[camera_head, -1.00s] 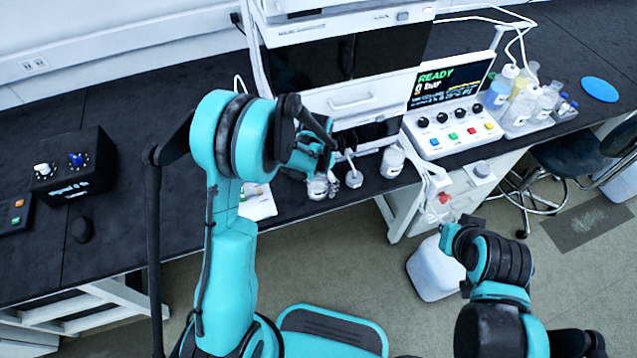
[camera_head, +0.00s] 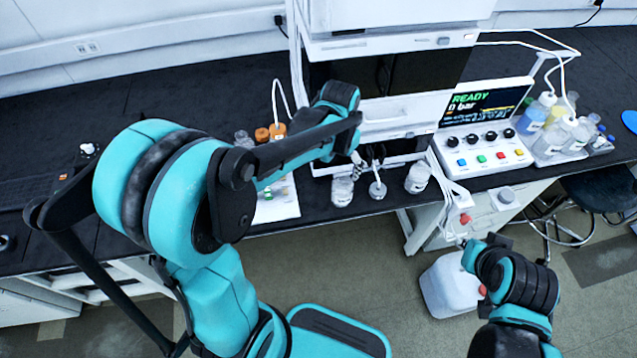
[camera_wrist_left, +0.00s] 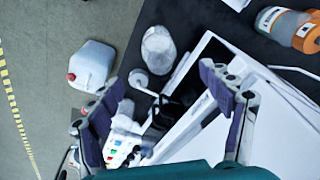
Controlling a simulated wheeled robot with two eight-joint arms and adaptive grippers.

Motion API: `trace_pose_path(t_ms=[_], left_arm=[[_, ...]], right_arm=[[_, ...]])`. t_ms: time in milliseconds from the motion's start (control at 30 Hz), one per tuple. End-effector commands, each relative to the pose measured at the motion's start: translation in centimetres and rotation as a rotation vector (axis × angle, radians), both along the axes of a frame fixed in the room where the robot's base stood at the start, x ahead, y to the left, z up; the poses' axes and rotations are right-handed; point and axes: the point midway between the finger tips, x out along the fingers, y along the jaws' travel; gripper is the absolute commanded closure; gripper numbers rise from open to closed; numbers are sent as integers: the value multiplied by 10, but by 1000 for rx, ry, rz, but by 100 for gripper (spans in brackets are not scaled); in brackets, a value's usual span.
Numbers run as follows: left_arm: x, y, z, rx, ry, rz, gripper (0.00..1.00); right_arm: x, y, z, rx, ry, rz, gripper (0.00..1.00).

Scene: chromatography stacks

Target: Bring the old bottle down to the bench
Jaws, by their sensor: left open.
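No bottle in view is marked as old, so I cannot tell which it is. A clear bottle (camera_head: 342,190) stands at the bench's front edge, below the instrument stack (camera_head: 402,115). A small vessel (camera_head: 378,189) and another clear bottle (camera_head: 418,178) stand to its right. My left gripper (camera_head: 357,158) is in front of the stack, above the clear bottle. In the left wrist view my left gripper (camera_wrist_left: 163,80) is open with nothing between its fingers; a clear bottle (camera_wrist_left: 158,50) shows beyond the fingertips. My right gripper (camera_head: 468,246) is low at the right, its fingers unclear.
Orange-capped bottles (camera_head: 277,130) stand left of the stack; one orange-capped bottle (camera_wrist_left: 305,37) shows in the wrist view. A control box (camera_head: 484,146) and solvent bottles (camera_head: 535,115) stand to the right. A white jug (camera_head: 450,285) is on the floor. The bench (camera_head: 200,98) is clear at the back left.

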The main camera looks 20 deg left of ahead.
Motion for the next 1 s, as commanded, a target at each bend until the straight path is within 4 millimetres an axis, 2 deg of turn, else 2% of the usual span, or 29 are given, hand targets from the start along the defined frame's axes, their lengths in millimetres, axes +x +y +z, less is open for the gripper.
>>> trace_pose_path(t_ms=[33,100,200,333,500,700,1000], left_arm=[[-15,3,15,-3,-37,23,21],[-32,6,33,-9,-95,60,21],[-58,10,52,-20,-177,111,21],[-91,14,68,-40,-283,175,21],[-125,19,74,-69,-400,242,21],[-143,21,72,-90,-474,283,21],[-145,21,72,-93,-485,290,21]], right_arm=[[0,0,0,0,0,0,100],[0,0,0,0,0,0,100],[0,0,0,0,0,0,100],[0,0,0,0,0,0,100],[0,0,0,0,0,0,100],[0,0,0,0,0,0,100],[0,0,0,0,0,0,100]])
